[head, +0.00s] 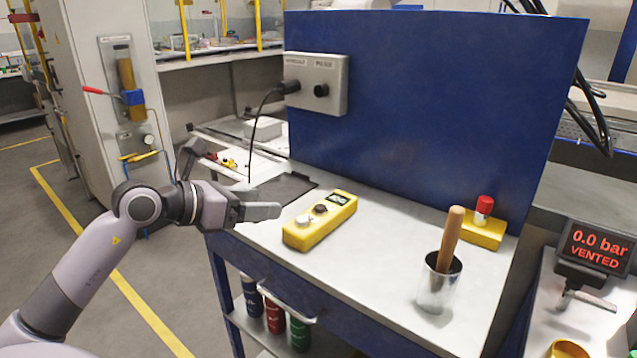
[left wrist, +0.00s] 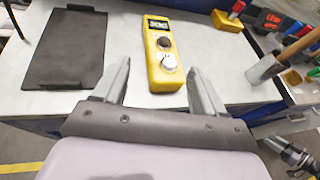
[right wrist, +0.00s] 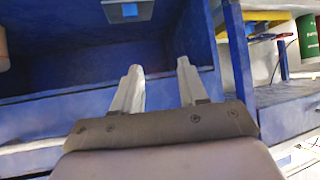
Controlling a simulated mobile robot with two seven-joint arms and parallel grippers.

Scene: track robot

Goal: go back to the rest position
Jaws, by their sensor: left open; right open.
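My left gripper (head: 262,211) is at the left end of the workbench, close to the yellow control box (head: 320,220). In the left wrist view its two fingers (left wrist: 158,85) stand apart with nothing between them, and the yellow box (left wrist: 160,55) lies just beyond them on the bench top. My right gripper is out of the head view. In the right wrist view its fingers (right wrist: 161,88) are apart and empty, in front of a blue cabinet or shelf (right wrist: 100,65).
The bench (head: 385,262) has a blue back panel (head: 430,100) with a grey socket box (head: 316,84). A pressure display (head: 597,247) is at right.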

